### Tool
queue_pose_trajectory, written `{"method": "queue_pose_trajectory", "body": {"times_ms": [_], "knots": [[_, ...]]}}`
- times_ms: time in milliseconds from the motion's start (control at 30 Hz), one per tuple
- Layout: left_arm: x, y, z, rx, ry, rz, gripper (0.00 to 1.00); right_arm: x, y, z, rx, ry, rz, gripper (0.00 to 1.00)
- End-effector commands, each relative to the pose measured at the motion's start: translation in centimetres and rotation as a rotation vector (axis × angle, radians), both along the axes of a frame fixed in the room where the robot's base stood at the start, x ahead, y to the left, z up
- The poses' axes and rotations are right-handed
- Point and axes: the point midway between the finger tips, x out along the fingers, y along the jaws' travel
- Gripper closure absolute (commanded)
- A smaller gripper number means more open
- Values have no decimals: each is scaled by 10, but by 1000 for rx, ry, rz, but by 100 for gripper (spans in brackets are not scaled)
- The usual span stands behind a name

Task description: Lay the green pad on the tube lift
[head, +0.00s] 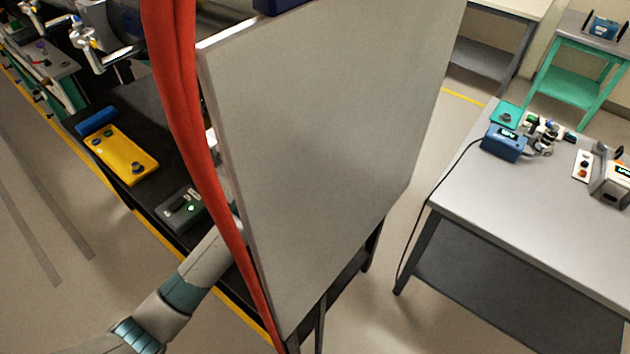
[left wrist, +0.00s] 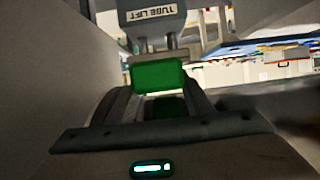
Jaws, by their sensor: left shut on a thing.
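The green pad (left wrist: 160,77) is between the fingertips of my left gripper (left wrist: 160,92) in the left wrist view, and the gripper is shut on it. The tube lift (left wrist: 155,14), a grey body with its name on a label, is just beyond the pad at the top of that view. Two short posts show under its body, close behind the pad; I cannot tell whether the pad touches it. In the head view my left arm goes behind a large grey panel (head: 325,130), which hides the gripper, pad and lift. My right gripper is in neither view.
A red hanging strip (head: 178,80) runs down the panel's near edge. On the dark bench left of it are a yellow plate (head: 122,153), a blue cylinder (head: 96,122) and a dark box with a green light (head: 180,210). A grey table (head: 540,220) with instruments stands right.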

Motion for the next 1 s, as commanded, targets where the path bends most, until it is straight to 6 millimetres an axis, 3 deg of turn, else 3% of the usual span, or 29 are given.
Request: {"method": "queue_pose_trajectory", "body": {"times_ms": [367,967,1000], "knots": [[19,-14,0,-1,-3,0,89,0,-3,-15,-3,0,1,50],[18,-14,-8,-1,-3,0,89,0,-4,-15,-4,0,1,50],[18,-14,-8,-1,-3,0,49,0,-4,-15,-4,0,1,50]]}}
